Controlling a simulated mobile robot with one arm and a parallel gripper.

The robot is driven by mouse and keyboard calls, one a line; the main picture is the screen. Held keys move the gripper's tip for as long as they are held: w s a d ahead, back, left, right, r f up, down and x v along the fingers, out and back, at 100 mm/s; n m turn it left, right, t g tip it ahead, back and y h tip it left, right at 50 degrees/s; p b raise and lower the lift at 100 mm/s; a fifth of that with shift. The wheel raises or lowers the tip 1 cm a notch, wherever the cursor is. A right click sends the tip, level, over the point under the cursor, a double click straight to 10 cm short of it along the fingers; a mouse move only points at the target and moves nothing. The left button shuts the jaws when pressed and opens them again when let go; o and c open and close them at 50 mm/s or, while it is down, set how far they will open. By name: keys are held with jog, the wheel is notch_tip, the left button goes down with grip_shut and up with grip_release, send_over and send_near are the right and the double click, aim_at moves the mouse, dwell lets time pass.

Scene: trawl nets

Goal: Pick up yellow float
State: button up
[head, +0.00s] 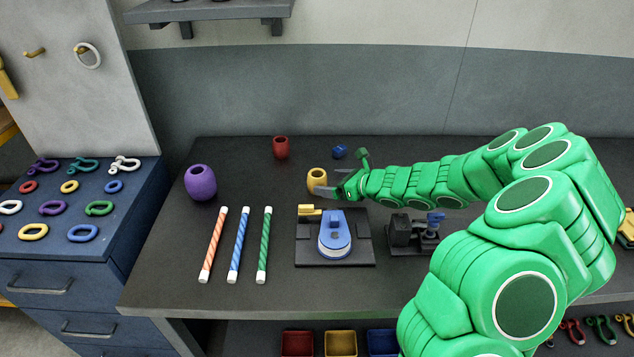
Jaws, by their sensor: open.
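The yellow float (317,180) is a small barrel shape with a dark hole in its top. It stands upright on the dark workbench, behind the blue and yellow device. My gripper (330,184) reaches in from the right on my green arm, with its fingertips at the float's right side. The gripper is open.
On the workbench (165,285) are a purple float (201,182), a red float (281,147), a small blue piece (340,152) and three striped rods (239,244). The blue device (335,235) and a black fixture (402,232) stand in front. A blue cabinet (60,285) holds rings and shackles.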

aim_at(325, 178)
jog(key=shift+x, duration=2)
jog(key=shift+s+a+r, duration=0.1)
jog(key=shift+s, duration=0.05)
jog(key=shift+c, duration=0.3)
jog(key=c, duration=1)
jog(key=shift+r, duration=0.1)
jog(key=shift+c, duration=0.2)
jog(key=shift+r, duration=0.65)
jog(key=s+d+r, duration=0.2)
jog(key=s+r, duration=0.9)
jog(key=s, duration=0.2)
jog(key=shift+s+d+r, duration=0.2)
jog(key=shift+s+r, duration=0.05)
jog(key=shift+s, duration=0.15)
